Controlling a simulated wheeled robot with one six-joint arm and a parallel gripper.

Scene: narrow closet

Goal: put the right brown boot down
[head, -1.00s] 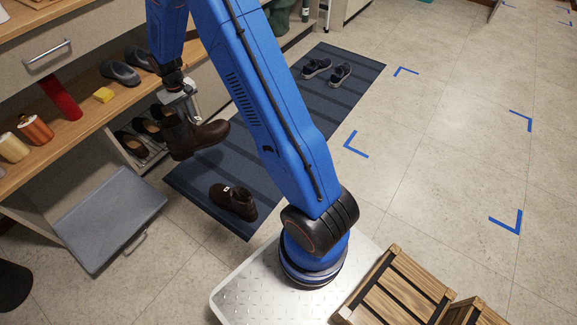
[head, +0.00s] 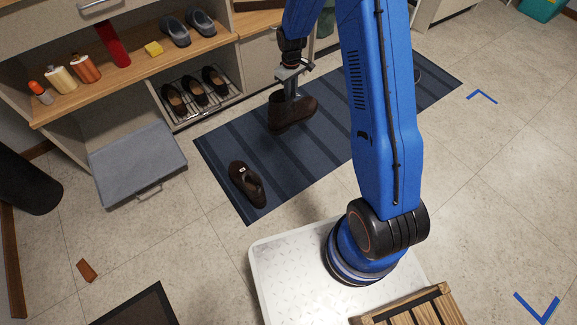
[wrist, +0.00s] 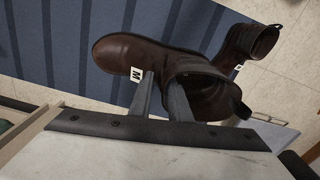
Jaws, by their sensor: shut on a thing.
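My gripper (head: 292,88) is shut on the upper shaft of a brown boot (head: 292,113), which hangs nearly upright over the dark blue striped mat (head: 318,155). I cannot tell whether its sole touches the mat. In the wrist view, the two fingers (wrist: 162,88) grip the held boot (wrist: 140,50) at its opening, and a white tag marked "M" shows beside them.
A shoe rack (head: 198,98) with several dark shoes sits in the lower shelf left of the mat. A grey open drawer or bin (head: 137,165) juts onto the floor. A wooden crate (head: 415,308) is at the front. Bare mat lies between the boots.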

